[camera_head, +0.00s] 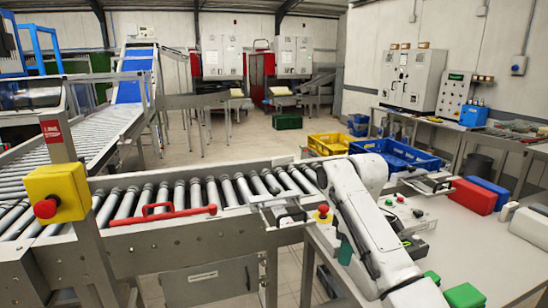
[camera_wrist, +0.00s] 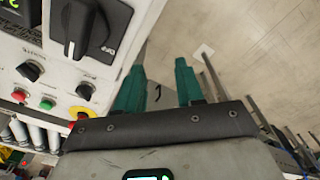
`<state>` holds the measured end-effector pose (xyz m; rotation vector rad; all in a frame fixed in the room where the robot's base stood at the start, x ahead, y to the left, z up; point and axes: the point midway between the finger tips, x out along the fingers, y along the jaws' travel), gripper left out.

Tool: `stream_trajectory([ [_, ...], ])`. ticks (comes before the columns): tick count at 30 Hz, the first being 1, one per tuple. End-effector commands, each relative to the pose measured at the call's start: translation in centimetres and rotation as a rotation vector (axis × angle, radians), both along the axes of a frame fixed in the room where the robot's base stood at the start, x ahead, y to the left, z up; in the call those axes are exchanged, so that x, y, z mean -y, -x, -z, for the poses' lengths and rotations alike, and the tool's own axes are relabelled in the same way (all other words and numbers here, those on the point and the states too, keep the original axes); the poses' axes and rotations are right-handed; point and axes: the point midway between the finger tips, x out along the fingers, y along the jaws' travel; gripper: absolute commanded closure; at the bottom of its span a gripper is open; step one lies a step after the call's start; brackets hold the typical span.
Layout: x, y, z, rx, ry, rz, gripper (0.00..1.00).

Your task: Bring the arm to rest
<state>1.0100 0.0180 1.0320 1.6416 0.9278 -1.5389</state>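My white arm (camera_head: 365,225) reaches up from the bottom right of the head view and bends beside the end of the roller conveyor. In the wrist view my gripper (camera_wrist: 158,85) shows two teal fingers spread apart, with nothing between them. Beyond the fingertips are a pale panel edge and the floor. A teal part in the head view, left of the arm, may be a fingertip; the rest of the gripper is hidden there.
A control panel with a black knob (camera_wrist: 84,28) and buttons fills the wrist view's upper left, close to the fingers. The head view shows the roller conveyor (camera_head: 130,203), a yellow crate (camera_head: 330,144), a blue crate (camera_head: 395,153) and a red box (camera_head: 473,197) on the right-hand table.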

Motion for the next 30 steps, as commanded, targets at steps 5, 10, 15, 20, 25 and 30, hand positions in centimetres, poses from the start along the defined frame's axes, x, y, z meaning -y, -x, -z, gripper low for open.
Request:
stream_trajectory([
  [5,-1.2,1.5,4.0,0.023,-0.035,0.046,0.63],
  [10,-2.3,4.6,9.1,0.058,-0.088,0.137,0.63],
  [15,-2.4,8.9,13.7,0.101,-0.145,0.271,0.63],
  [20,-1.6,13.8,17.0,0.141,-0.189,0.414,0.63],
  [25,0.2,19.8,19.2,0.184,-0.220,0.580,0.63],
  [30,2.9,26.2,19.9,0.234,-0.233,0.750,0.63],
])
